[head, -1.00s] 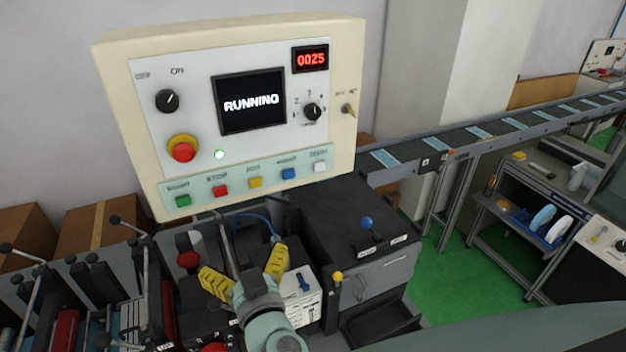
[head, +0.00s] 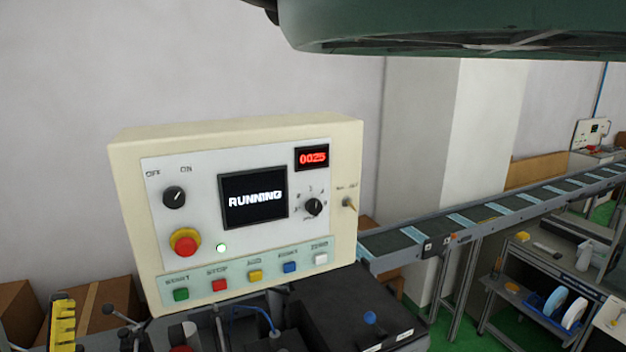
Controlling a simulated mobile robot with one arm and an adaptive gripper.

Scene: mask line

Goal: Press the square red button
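The square red button (head: 219,286), under the STOP label, is in the lower row of the cream control panel (head: 345,140). It sits between the green START button (head: 181,294) and a yellow button (head: 255,276). The panel's screen (head: 253,200) reads RUNNING. Of my gripper (head: 62,324), only what looks like one yellow finger shows at the bottom left edge, left of and below the red button and apart from it. The rest of my gripper is out of frame, so its opening cannot be judged.
A round red emergency knob (head: 185,243) on a yellow collar sits above the button row. Blue (head: 290,267) and white (head: 320,259) buttons are to the right. Machine levers and a black housing (head: 335,300) lie below the panel. A conveyor (head: 470,221) runs off right.

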